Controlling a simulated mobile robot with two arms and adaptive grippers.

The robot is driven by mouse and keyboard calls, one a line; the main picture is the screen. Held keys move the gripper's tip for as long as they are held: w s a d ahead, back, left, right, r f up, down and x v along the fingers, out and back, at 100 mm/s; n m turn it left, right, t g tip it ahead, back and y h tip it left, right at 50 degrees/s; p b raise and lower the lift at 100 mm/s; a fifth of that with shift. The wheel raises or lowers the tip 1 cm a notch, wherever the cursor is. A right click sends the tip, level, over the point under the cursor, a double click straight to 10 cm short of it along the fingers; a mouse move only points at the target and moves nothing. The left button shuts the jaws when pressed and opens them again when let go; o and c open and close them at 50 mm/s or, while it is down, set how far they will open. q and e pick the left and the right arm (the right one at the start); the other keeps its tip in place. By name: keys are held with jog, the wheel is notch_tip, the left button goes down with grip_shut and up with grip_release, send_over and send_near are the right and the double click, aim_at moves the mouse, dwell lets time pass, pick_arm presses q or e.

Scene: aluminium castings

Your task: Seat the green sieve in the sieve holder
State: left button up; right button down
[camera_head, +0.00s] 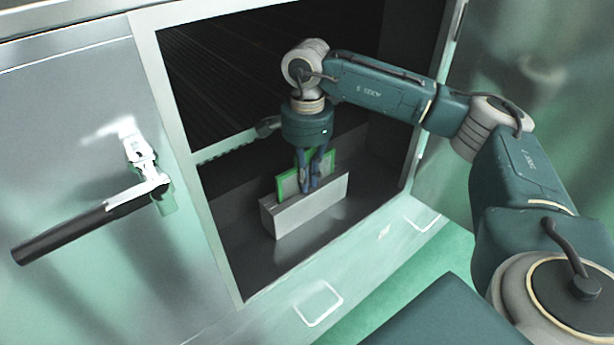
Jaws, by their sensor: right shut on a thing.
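The green sieve (285,184) is a flat panel with a green frame and a paler middle, standing about upright inside the cabinet opening. My right gripper (309,187) points down and is shut on the sieve; its fingers hide part of the panel. The sieve holder (310,208) is a grey metal block on the cabinet floor. The sieve's lower edge is at the top of the holder, behind its front face; I cannot tell how deep it sits in it. My left gripper is not in view.
The cabinet opening has a metal frame (190,165) around it. A door handle with a black grip (75,232) sticks out on the left. A toothed pale bar (228,147) lies behind the holder. The cabinet floor (262,262) in front of the holder is bare.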

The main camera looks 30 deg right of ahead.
aim_at(307, 151)
jog(key=c, duration=1.7)
grip_release()
jog(key=shift+c, duration=0.2)
jog(key=shift+s, duration=0.1)
jog(key=shift+r+p, duration=0.75)
jog(key=shift+r, duration=0.15)
notch_tip(307, 151, up, 6)
jog(key=shift+r+b, duration=0.1)
jog(key=shift+b, duration=0.8)
jog(key=shift+r, duration=0.35)
jog(key=shift+a, duration=0.1)
